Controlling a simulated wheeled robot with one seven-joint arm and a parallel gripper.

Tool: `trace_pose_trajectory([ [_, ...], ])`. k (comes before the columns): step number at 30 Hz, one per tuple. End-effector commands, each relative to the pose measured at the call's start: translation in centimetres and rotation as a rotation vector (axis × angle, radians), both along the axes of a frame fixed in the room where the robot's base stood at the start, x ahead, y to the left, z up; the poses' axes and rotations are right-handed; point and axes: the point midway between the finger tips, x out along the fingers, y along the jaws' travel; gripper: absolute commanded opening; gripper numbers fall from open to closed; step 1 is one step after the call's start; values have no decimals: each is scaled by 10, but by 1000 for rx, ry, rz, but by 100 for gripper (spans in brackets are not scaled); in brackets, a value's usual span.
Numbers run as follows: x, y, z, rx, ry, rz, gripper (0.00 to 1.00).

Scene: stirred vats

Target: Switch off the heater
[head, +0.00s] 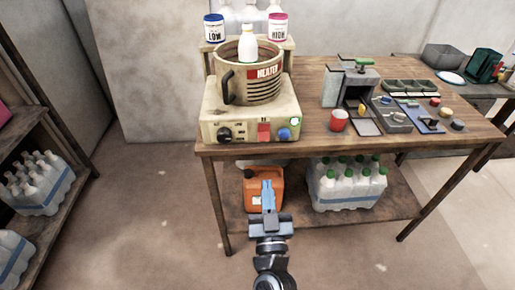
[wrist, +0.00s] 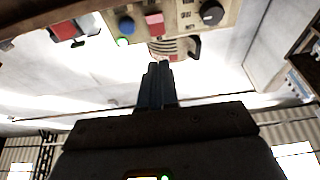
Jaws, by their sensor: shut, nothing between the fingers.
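The heater (head: 248,122) is a cream box with a vat (head: 250,88) labelled HEATER on top, at the left end of the wooden table. Its front has a black knob (head: 224,134), a red switch (head: 264,132), a blue knob (head: 284,134) and a lit green lamp (head: 295,121). In the wrist view the panel is upside down, with the red switch (wrist: 154,20), blue knob (wrist: 126,25), black knob (wrist: 212,13) and green lamp (wrist: 123,42). My gripper (head: 267,183) is shut and empty, below and in front of the panel, apart from it.
A white bottle (head: 247,45) shows at the vat, with LOW (head: 214,28) and HIGH (head: 278,27) tubs behind. A red cup (head: 339,120) and a grey machine stand right. An orange canister (head: 250,190) and bottle pack (head: 346,188) are on the lower shelf.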

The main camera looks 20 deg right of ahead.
Motion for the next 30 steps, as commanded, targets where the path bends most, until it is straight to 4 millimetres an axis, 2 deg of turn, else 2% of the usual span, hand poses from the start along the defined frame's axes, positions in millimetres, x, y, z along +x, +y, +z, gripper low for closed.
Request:
trace_pose_trajectory([
  [7, 1, -1, 1, 0, 0, 1, 0],
  [11, 11, -4, 4, 0, -1, 0, 0],
  [26, 95, -32, 31, 0, -2, -1, 0],
  [27, 100, -33, 23, -1, 1, 0, 0],
  [30, 112, -36, 16, -1, 1, 1, 0],
])
